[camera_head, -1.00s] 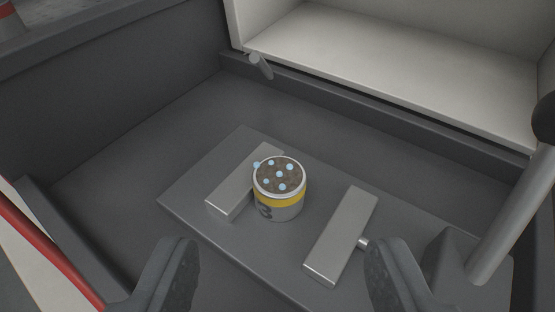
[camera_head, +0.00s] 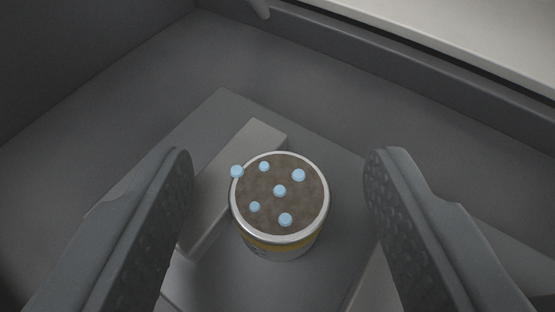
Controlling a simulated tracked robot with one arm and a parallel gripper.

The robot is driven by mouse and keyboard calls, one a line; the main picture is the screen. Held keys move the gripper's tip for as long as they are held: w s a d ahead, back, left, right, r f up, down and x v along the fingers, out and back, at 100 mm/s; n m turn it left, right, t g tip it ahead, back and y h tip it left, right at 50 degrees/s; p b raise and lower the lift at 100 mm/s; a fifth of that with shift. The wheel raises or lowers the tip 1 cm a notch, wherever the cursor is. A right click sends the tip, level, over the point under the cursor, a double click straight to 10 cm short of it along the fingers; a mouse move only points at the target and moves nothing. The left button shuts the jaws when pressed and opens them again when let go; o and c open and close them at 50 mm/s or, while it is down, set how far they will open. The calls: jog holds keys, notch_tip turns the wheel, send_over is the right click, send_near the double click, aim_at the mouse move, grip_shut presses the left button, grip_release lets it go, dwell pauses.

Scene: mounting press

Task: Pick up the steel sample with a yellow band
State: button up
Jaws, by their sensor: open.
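The steel sample (camera_head: 280,247) is a short round cylinder with a bright rim, a yellow band and a brown top with several light blue dots. It stands upright on a grey plate (camera_head: 222,108). My gripper (camera_head: 278,165) is open, with one dark finger to the left of the sample and one to the right. The fingers are apart from the sample, with a gap on each side. The lower part of the sample and most of its band are hidden from this steep angle.
A metal block (camera_head: 228,180) lies on the plate close to the sample's left side. A second block (camera_head: 372,285) shows partly at lower right, mostly behind my right finger. A dark wall and a pale ledge (camera_head: 470,45) bound the space at the back.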

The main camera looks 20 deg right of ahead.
jog(key=c, duration=1.1)
jog(key=shift+r, duration=0.1)
